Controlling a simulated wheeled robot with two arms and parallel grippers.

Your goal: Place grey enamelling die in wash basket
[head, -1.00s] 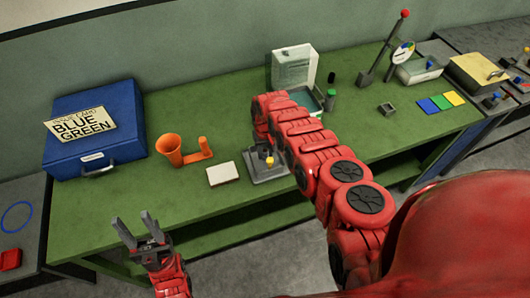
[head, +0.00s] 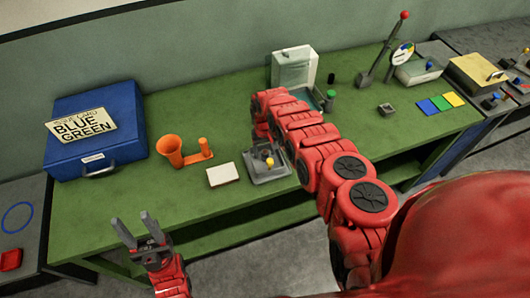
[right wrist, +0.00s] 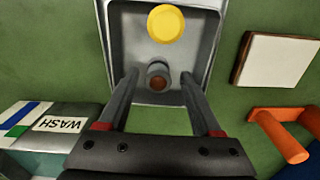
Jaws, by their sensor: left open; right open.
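A small grey round piece with a brown centre (right wrist: 158,76), which looks like the grey die, stands in a grey tray (right wrist: 200,50) beside a yellow round knob (right wrist: 166,23). My right gripper (right wrist: 159,85) is open, its two fingers on either side of the grey piece; I cannot tell if they touch it. The box with a WASH label (right wrist: 62,124) is at the lower left of the wrist view. My left gripper (head: 135,228) is open and empty at the bench's front edge.
A white pad (head: 223,175), an orange holder (head: 171,150) and a blue case (head: 95,145) lie left of the tray.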

